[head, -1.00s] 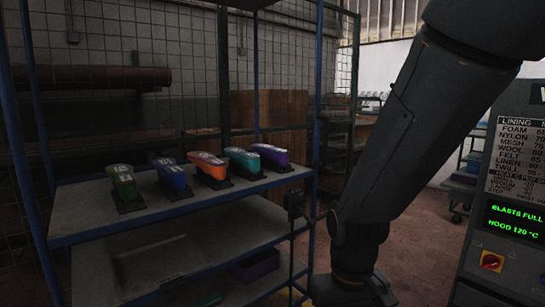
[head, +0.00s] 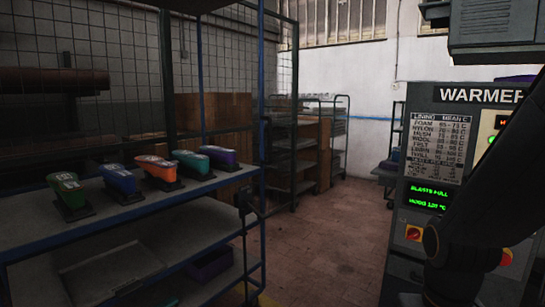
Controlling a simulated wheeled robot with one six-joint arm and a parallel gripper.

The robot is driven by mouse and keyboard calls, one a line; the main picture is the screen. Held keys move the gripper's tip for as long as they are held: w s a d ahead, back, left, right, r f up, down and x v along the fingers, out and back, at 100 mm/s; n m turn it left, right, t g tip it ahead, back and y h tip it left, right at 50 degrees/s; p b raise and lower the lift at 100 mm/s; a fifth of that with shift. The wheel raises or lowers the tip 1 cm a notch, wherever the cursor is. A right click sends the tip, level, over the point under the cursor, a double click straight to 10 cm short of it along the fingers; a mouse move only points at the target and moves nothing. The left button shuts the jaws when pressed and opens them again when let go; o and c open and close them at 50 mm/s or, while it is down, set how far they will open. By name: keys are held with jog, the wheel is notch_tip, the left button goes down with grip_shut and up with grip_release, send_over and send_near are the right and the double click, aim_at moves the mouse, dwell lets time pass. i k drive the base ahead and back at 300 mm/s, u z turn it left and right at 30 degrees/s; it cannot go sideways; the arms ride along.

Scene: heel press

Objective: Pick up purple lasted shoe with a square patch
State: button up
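Several lasted shoes stand in a row on dark stands on the upper shelf at the left. A purple shoe (head: 219,155) is at the right end of the row. A blue-violet shoe (head: 118,179) stands second from the left. Between them are an orange shoe (head: 157,168) and a teal one (head: 188,161); a green shoe (head: 64,188) is at the left end. Pale marks show on the shoes, too small to tell whether any is a square patch. My gripper is not in view; only part of my dark arm shows at the right.
The blue-framed rack (head: 150,198) has lower shelves holding a purple bin (head: 210,262). The warmer cabinet (head: 425,150) stands at the right, its green display reading "BLASTS FULL". A shelf trolley (head: 307,150) stands behind. Brick-coloured floor (head: 335,240) is clear between rack and warmer.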

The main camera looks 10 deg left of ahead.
aim_at(221, 155)
jog(key=z, duration=0.2)
jog(key=i, duration=1.7)
jog(key=u, duration=1.3)
jog(key=i, duration=0.75)
jog(key=u, duration=0.85)
